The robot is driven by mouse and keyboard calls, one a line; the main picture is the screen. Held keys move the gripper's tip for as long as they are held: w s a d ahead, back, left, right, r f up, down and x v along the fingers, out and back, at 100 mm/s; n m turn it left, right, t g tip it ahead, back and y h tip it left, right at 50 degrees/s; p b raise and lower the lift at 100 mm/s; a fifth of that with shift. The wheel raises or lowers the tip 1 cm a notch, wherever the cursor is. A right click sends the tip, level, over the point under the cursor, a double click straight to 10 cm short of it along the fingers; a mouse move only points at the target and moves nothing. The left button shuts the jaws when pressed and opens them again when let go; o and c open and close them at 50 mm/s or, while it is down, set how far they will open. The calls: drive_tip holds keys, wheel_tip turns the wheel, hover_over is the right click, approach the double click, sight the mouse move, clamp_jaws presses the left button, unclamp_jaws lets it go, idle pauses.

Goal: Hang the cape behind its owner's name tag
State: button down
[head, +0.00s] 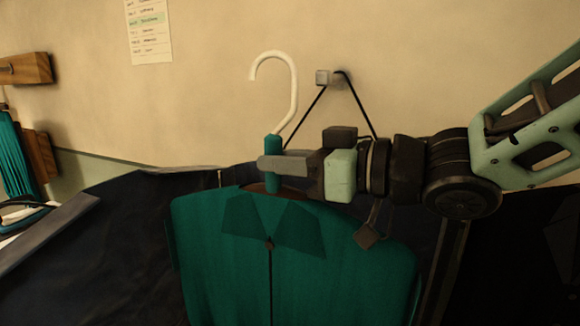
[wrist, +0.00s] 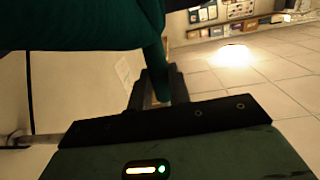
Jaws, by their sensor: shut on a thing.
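A teal cape (head: 300,262) with a darker collar hangs from a hanger with a white hook (head: 296,90). My gripper (head: 272,168) is shut on the teal neck of the hanger, just below the white hook. The hanger is upright and its hook is free in the air, left of a small wall peg (head: 328,78). In the wrist view, the hanger's neck (wrist: 156,72) is between my fingers, with teal cloth (wrist: 80,22) above. A small brown tag (head: 368,236) hangs below my gripper; any writing is unreadable. No readable name tag shows.
A black cord loop (head: 308,114) hangs on the peg; its lower part is hidden by my gripper. Dark cloth (head: 100,240) spreads behind the cape. A paper list (head: 149,30) with one green line is on the wall. Wooden blocks (head: 25,68) and teal cloth (head: 15,150) are at left.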

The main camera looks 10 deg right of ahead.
drive_tip(key=shift+s+a+b, duration=0.45)
drive_tip(key=shift+s+a, duration=0.1)
drive_tip(key=shift+s, duration=0.2)
drive_tip(key=shift+s+a+b, duration=0.45)
drive_tip(key=shift+s+a, duration=0.1)
drive_tip(key=shift+s, duration=0.2)
drive_tip(key=shift+r, duration=0.1)
